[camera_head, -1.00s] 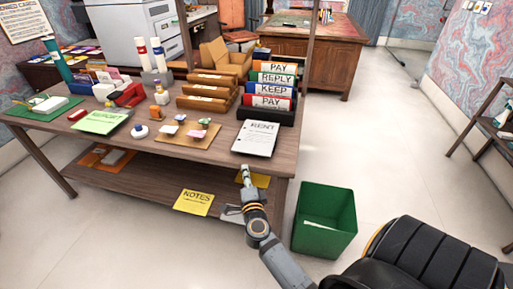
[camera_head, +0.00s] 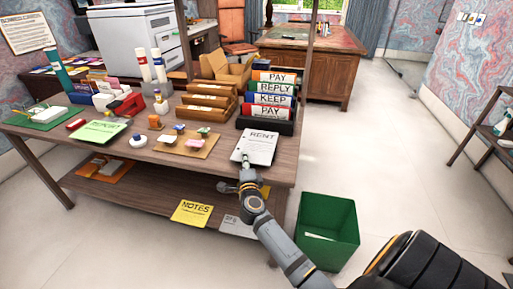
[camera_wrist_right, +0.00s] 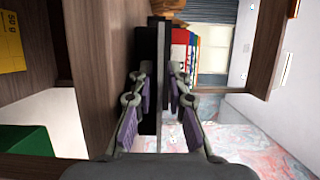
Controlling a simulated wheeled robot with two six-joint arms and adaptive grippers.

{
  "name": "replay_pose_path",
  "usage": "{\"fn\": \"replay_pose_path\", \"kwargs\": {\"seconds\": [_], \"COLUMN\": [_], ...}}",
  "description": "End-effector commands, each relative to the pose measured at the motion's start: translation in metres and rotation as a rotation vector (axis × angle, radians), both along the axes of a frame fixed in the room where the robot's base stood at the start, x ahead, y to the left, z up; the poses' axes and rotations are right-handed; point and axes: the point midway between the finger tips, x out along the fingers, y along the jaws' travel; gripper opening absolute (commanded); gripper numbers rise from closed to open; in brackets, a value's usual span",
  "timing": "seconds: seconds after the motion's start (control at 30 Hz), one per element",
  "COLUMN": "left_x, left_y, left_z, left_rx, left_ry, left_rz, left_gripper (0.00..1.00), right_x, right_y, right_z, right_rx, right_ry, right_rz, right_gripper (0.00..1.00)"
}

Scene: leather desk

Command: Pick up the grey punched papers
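The punched papers (camera_head: 254,146), a pale grey-white stack marked RENT with dark holes along one edge, lie flat near the desk's front right corner. My right gripper (camera_head: 246,172) is at the desk's front edge, close to the papers' near edge. In the right wrist view its two fingers (camera_wrist_right: 157,102) stand apart, with a dark band and a thin pale strip showing between them. I cannot tell whether they touch the papers. My left gripper is not in view.
A black file rack (camera_head: 266,124) with labelled folders stands behind the papers. A tan board (camera_head: 187,142) lies to the left. Yellow NOTES (camera_head: 191,213) and a grey sheet (camera_head: 238,228) lie on the lower shelf. A green bin (camera_head: 328,230) stands right of the desk.

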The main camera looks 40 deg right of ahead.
Motion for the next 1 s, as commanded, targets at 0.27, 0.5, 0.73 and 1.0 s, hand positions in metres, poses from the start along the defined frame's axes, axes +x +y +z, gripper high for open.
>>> {"fn": "replay_pose_path", "kwargs": {"seconds": [0.27,0.5,0.73,1.0], "left_x": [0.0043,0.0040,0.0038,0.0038], "left_y": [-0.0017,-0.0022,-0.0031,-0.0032], "left_z": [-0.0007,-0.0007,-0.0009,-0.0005], "left_rx": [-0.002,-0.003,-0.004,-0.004], "left_ry": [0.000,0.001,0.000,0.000], "left_rz": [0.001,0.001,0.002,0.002], "left_gripper": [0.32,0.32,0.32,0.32], "right_x": [0.0125,0.0122,0.0121,0.0121], "right_y": [-0.0068,-0.0066,-0.0065,-0.0065], "right_z": [-0.0002,-0.0002,-0.0004,0.0005], "right_rx": [0.000,0.001,0.001,0.001], "right_ry": [0.001,0.000,0.000,0.000], "right_rz": [0.000,0.000,0.000,0.000], "right_gripper": [0.16,0.00,0.00,0.00]}}
